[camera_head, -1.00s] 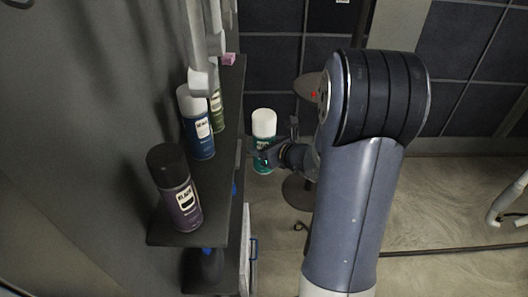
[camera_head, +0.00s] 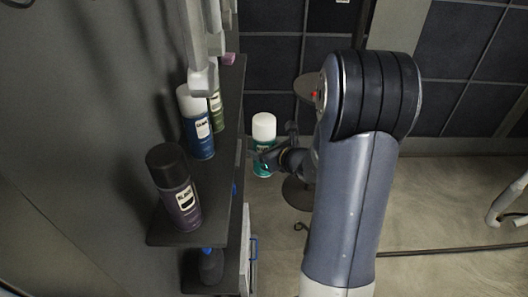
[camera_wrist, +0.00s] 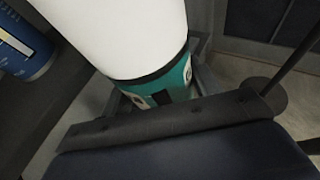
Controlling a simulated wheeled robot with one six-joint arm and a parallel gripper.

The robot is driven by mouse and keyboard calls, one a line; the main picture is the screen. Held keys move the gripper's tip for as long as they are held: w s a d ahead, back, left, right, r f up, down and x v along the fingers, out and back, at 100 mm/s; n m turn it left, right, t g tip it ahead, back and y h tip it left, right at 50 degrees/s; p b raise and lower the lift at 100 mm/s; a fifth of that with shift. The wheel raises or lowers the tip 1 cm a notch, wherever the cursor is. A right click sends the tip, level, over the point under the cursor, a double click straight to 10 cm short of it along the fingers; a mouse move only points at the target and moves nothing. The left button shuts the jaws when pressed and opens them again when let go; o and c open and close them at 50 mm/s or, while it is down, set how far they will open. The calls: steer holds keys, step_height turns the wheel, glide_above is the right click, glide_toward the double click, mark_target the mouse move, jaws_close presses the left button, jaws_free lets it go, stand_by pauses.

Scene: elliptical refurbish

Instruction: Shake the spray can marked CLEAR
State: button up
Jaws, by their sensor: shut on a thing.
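A teal spray can with a white cap (camera_head: 264,128) is held upright in the air, just right of the shelf. My gripper (camera_head: 262,158) is shut on its body from the right. In the wrist view the can's white cap (camera_wrist: 125,30) and teal body (camera_wrist: 172,82) fill the upper middle, with my gripper (camera_wrist: 165,105) around the body. The held can's label is partly covered by my gripper and I cannot read it here.
On the dark shelf (camera_head: 215,190) stand a black-capped can (camera_head: 176,190) marked BLACK, a white-capped blue can (camera_head: 196,125) and a green can (camera_head: 217,112). A pink block (camera_head: 229,58) lies at the shelf's far end. A round stool (camera_head: 308,88) stands behind my arm.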

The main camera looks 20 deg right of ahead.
mark_target(270, 131)
step_height(270, 131, up, 8)
steer(key=shift+s+a+f, duration=0.1)
steer(key=shift+s+f, duration=0.05)
steer(key=shift+f, duration=0.05)
step_height(270, 131, down, 8)
steer(key=shift+r, duration=0.15)
steer(key=shift+w, duration=0.2)
steer(key=shift+s+r, duration=0.15)
steer(key=shift+s, duration=0.05)
steer(key=shift+w, duration=0.1)
